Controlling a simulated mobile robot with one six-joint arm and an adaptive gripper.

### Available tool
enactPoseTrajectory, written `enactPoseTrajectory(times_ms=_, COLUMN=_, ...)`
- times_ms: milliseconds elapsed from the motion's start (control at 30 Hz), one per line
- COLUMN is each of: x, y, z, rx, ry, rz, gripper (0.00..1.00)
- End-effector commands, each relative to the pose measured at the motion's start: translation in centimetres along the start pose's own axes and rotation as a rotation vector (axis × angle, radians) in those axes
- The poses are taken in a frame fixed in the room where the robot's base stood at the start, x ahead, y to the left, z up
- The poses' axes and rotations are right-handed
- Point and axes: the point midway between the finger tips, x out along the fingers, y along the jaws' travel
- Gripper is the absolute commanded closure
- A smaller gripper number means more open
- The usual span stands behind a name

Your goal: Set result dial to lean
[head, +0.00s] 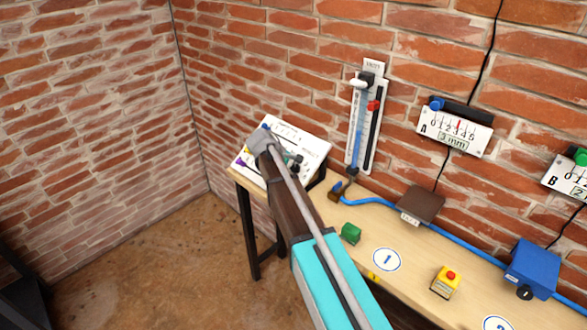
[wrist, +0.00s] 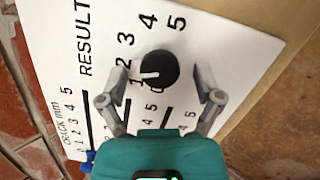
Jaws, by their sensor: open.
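The result dial is a round black knob (wrist: 159,70) with a white pointer mark, on a white panel (wrist: 55,25) printed RESULT. Numbers ring the knob; its pointer faces left, near the 1. No word "lean" is legible. My gripper (wrist: 159,96) is open, with one grey finger on each side of the knob and slightly below it in the wrist view. I cannot tell whether either finger touches it. In the head view the white panel (head: 306,139) sits at the table's far left end, and my gripper (head: 262,143) is over it, hiding the knob.
A blue slider knob (wrist: 86,168) is at the panel's lower left. Along the wooden table (head: 335,262) stand a green block (head: 350,233), a brown box (head: 420,205), a yellow button box (head: 446,284) and a blue box (head: 532,266). A wall gauge (head: 366,120) hangs behind.

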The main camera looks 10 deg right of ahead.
Motion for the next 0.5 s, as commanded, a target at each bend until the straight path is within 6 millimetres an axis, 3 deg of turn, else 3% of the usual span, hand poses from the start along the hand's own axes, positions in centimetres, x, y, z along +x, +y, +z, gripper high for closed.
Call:
enactPoseTrajectory(times_ms=100, x=0.0, y=0.02, z=0.02, rx=0.0, ry=0.0, rz=0.0, gripper=0.16)
enactPoseTrajectory(times_ms=500, x=0.07, y=0.06, z=0.1, rx=0.002, ry=-0.001, rz=-0.001, gripper=0.9)
